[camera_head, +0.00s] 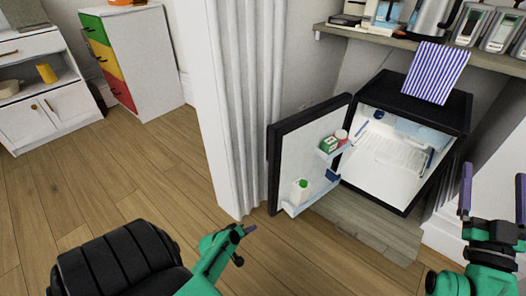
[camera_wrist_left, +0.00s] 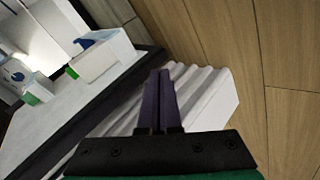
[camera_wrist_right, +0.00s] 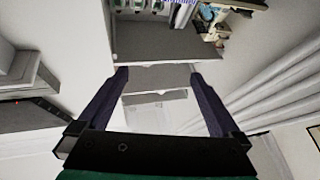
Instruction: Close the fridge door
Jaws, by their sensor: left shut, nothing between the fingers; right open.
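The small black fridge (camera_head: 440,100) stands open under a shelf on the right of the head view, its white interior showing. Its door (camera_head: 280,170) is swung wide to the left, beside the white curtain, with door shelves holding a bottle and small cartons. The door (camera_wrist_left: 60,120) also shows on the left of the left wrist view. My left gripper (camera_head: 252,229) is shut and empty, low and in front of the door, apart from it in the head view. My right gripper (camera_head: 492,195) is open and empty, to the right of the fridge, pointing up.
A white curtain (camera_head: 240,100) hangs just left of the door. A coloured drawer cabinet (camera_head: 150,60) stands far left. The wooden floor (camera_head: 110,185) in front is clear.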

